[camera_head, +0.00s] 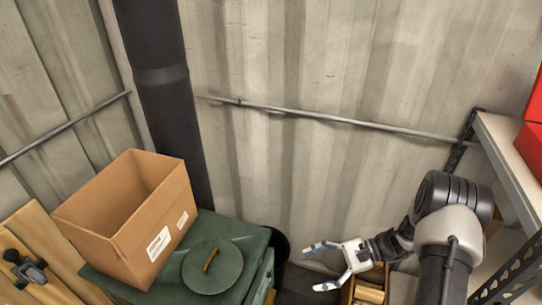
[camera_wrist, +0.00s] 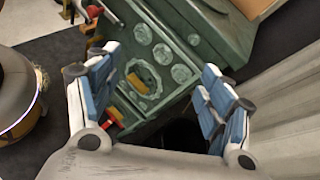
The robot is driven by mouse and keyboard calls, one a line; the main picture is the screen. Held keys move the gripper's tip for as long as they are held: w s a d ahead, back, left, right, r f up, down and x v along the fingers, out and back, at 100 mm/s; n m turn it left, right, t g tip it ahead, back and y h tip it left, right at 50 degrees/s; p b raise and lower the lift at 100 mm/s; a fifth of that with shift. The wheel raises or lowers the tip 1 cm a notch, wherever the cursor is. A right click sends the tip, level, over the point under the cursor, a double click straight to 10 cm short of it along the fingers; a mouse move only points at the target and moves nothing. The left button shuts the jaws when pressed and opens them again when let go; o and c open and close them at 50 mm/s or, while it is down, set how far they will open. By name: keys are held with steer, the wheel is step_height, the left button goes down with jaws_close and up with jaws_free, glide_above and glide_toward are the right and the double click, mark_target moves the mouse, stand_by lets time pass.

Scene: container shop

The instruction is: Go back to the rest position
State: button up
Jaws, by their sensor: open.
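My gripper (camera_head: 322,266) hangs at the lower middle of the head view, with its fingers pointing left. It is open and empty. In the wrist view the two blue-padded fingers of my gripper (camera_wrist: 158,92) stand wide apart with nothing between them. Beyond them is the front of a green cabinet (camera_wrist: 125,25) with several round dials. In the head view the gripper is to the right of the green cabinet (camera_head: 245,238), apart from it.
An open cardboard box (camera_head: 150,232) and a round green lid (camera_head: 212,266) sit on the cabinet. A dark vertical pipe (camera_head: 165,90) stands behind. A wooden crate (camera_head: 369,290) is below my gripper. A metal shelf (camera_head: 508,160) with red boxes (camera_head: 533,140) stands right.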

steer(key=s+a+r+n+h, duration=0.1)
steer(key=s+r+n+h, duration=0.3)
steer(key=r, duration=0.6)
steer(key=s+a+r+n+h, duration=0.1)
steer(key=s+r+n+h, duration=0.3)
steer(key=r, duration=0.6)
steer(key=s+d+r+n+t+h, duration=0.3)
steer(key=s+r+n+t+h, duration=0.2)
steer(key=s+r, duration=0.4)
steer(key=shift+s+r+t+h, duration=0.3)
steer(key=shift+s+t, duration=0.3)
steer(key=shift+s, duration=1)
steer(key=shift+c, duration=0.3)
